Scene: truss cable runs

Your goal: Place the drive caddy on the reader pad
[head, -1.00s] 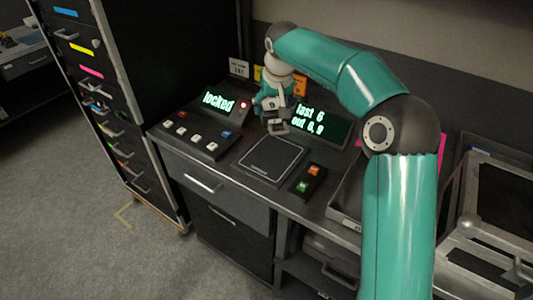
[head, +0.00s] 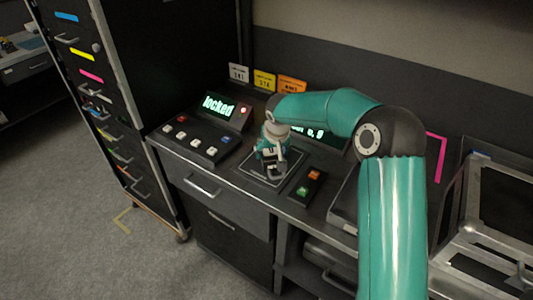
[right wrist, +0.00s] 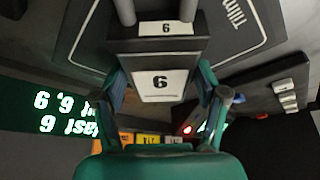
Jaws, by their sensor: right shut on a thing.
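My right gripper (head: 271,167) is shut on the drive caddy (right wrist: 160,82), over the reader pad. The caddy is a dark box with white number labels and a handle-like pair of grey bars; in the right wrist view it sits between the teal fingers. The labels look like 6 and 9, but that view is upside down. The reader pad (head: 249,176) is a dark square with a pale outline on the desk; it also shows behind the caddy in the right wrist view (right wrist: 88,35). I cannot tell whether the caddy touches it. My left gripper is out of view.
A second screen (head: 330,139) is behind, partly hidden by my arm. A tray (head: 343,208) lies further right.

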